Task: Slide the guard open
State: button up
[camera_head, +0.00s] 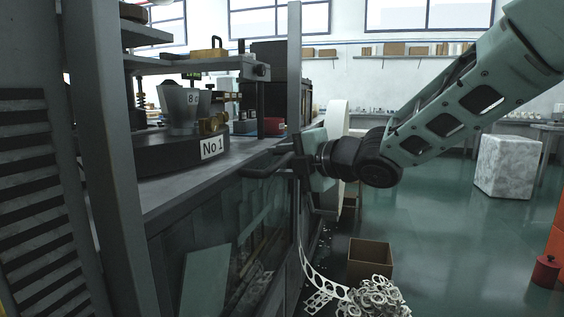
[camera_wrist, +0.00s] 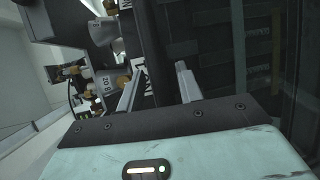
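The guard (camera_head: 225,235) appears to be the dark see-through panel in the machine's front, below the worktop edge. In the wrist view, dark glass with frame bars (camera_wrist: 228,60) fills the right side. A dark bar handle (camera_head: 265,170) sticks out near the panel's top edge. My gripper (camera_head: 284,158) is beside the handle's right end, at the machine's front. In the wrist view, my gripper's two pale fingers (camera_wrist: 158,88) stand apart, so it is open. A dark bar (camera_wrist: 152,40) runs just beyond the fingers. I cannot tell whether it lies between them or touches them.
A grey post (camera_head: 294,65) rises right behind my gripper. A cardboard box (camera_head: 370,262) and scrap strips (camera_head: 375,298) lie on the floor.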

jog(key=p+v, duration=0.2)
jog(key=v, duration=1.5)
jog(key=shift+s+p, duration=0.2)
jog(key=shift+p, duration=0.1)
jog(key=shift+d, duration=0.1)
